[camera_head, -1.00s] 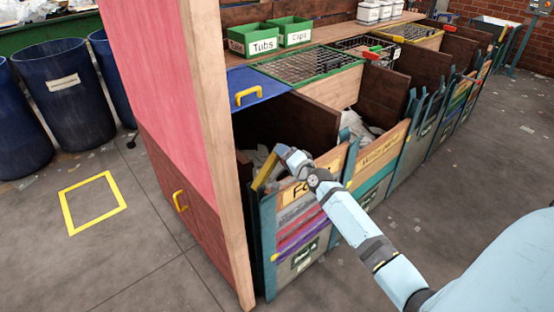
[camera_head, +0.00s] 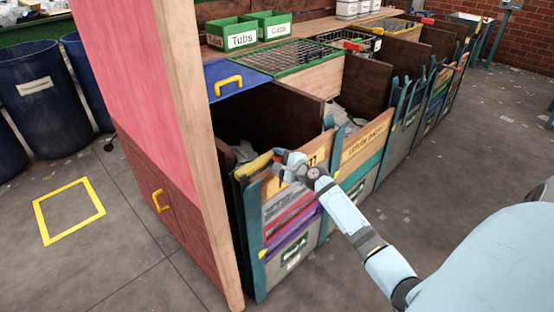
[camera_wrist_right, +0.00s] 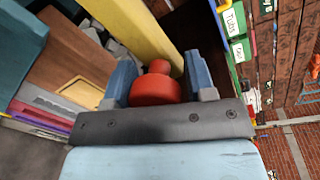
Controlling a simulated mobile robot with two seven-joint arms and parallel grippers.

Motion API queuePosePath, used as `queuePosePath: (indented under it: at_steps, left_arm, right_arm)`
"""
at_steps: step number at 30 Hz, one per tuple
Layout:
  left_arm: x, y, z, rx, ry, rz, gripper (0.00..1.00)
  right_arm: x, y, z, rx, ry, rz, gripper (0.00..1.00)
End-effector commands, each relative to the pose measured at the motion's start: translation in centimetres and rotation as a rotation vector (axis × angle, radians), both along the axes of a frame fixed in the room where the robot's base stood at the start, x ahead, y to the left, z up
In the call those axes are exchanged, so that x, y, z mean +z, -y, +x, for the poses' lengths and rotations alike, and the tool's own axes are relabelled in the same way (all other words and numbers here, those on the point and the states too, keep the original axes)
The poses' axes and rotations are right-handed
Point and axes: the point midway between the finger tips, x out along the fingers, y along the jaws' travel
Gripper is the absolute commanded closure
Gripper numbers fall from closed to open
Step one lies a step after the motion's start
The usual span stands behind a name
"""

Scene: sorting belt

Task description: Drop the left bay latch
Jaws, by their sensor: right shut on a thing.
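The left bay (camera_head: 262,112) is the nearest open bin, with a striped front panel (camera_head: 290,215). Its latch is a yellow bar (camera_head: 253,166) lying nearly level along the top of the bin's left end. In the right wrist view the yellow bar (camera_wrist_right: 142,28) runs just past my fingertips, with a red knob (camera_wrist_right: 155,88) beside it. My right gripper (camera_head: 284,164) is at the bar's right end above the front panel; in the wrist view its blue fingers (camera_wrist_right: 159,78) are shut on the red knob. My left gripper is not in view.
A tall pink and wood partition (camera_head: 150,110) stands just left of the bay. A blue lid with a yellow handle (camera_head: 229,82) lies behind it. More bays continue to the right. Blue barrels (camera_head: 50,105) stand at far left.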

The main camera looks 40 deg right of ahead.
Motion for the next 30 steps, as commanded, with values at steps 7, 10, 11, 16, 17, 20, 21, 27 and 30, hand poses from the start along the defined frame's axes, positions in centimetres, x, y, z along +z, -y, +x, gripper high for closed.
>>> queuePosePath:
  at_steps: [7,10,11,16,17,20,21,27,30]
  left_arm:
    - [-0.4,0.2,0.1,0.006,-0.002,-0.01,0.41]
    - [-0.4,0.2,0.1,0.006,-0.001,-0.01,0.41]
    - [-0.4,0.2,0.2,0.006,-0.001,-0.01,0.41]
    - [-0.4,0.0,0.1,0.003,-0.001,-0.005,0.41]
    - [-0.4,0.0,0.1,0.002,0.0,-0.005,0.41]
    - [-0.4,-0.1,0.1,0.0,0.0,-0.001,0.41]
    - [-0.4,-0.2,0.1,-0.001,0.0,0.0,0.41]
    - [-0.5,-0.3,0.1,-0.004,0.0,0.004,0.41]
    - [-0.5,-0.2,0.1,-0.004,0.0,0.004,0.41]
  right_arm:
    - [-0.9,-0.3,0.0,0.006,-0.007,0.064,0.91]
    - [-1.0,-0.4,0.0,0.007,-0.009,0.073,0.91]
    - [-1.1,-0.4,0.0,0.007,-0.009,0.075,0.91]
    - [-1.2,-0.5,0.0,0.008,-0.012,0.078,0.91]
    - [-1.2,-0.5,0.0,0.008,-0.012,0.078,0.91]
    - [-1.3,-0.5,0.0,0.008,-0.013,0.078,0.91]
    - [-1.4,-0.5,-0.1,0.008,-0.014,0.078,0.46]
    - [-1.2,-0.4,0.0,0.007,-0.011,0.074,0.31]
    - [-1.2,-0.3,0.0,0.005,-0.01,0.071,0.31]
